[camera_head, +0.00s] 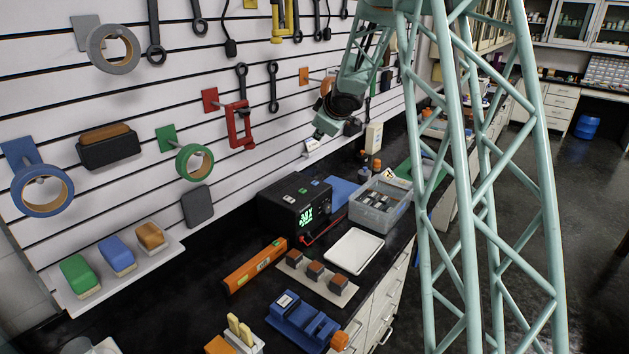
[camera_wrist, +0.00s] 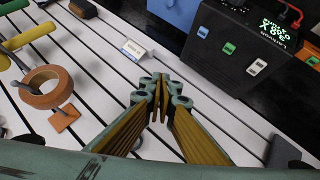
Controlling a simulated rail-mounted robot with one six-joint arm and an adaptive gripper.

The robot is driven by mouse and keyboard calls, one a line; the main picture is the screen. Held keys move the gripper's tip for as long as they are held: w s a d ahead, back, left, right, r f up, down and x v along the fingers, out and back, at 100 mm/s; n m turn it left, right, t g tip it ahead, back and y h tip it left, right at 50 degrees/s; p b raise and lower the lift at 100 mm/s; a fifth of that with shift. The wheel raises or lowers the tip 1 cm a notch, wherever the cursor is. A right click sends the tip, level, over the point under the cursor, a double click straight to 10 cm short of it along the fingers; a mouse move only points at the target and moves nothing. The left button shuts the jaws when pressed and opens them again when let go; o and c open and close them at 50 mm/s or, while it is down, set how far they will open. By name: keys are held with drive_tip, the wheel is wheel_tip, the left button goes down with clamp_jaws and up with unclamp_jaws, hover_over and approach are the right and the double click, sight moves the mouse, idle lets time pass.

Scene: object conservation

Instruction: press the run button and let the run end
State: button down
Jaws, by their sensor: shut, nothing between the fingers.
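A black box (camera_head: 300,208) with a lit green display stands on the dark counter against the slatted wall. It also shows in the wrist view (camera_wrist: 240,50) at the upper right, with green, blue and white buttons or switches on one face. I cannot tell which of these is the run button; the labels are too small to read. My gripper (camera_wrist: 158,90) is shut and empty, its fingers meeting in front of the slatted wall, apart from the box. In the head view my wrist is above and behind the box, near the wall; the fingertips are hard to make out.
A clear bin (camera_head: 382,203), a white tray (camera_head: 354,250), an orange level (camera_head: 255,265) and a blue vise (camera_head: 305,322) crowd the counter. Wall hooks hold tape rolls, including an orange one (camera_wrist: 45,87), and tools. A white card (camera_wrist: 133,49) is near the fingertips in view.

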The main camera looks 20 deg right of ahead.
drive_tip(key=n+y+p, duration=0.2)
drive_tip(key=p, duration=0.2)
hover_over(315, 183)
wheel_tip(315, 183, down, 8)
drive_tip(key=shift+w+f+g+y, duration=0.1)
drive_tip(key=shift+f+g+y, duration=0.2)
drive_tip(key=shift+f, duration=0.75)
drive_tip(key=shift+f, duration=0.3)
drive_tip(key=shift+f+b, duration=2.75)
drive_tip(key=shift+b, duration=0.55)
drive_tip(key=shift+f+b, duration=0.75)
drive_tip(key=shift+f, duration=0.55)
drive_tip(key=shift+f, duration=0.85)
drive_tip(key=shift+r, duration=0.15)
drive_tip(key=shift+r+p, duration=0.4)
drive_tip(key=shift+p, duration=0.25)
drive_tip(key=shift+r+p, duration=0.25)
drive_tip(key=shift+p, duration=0.1)
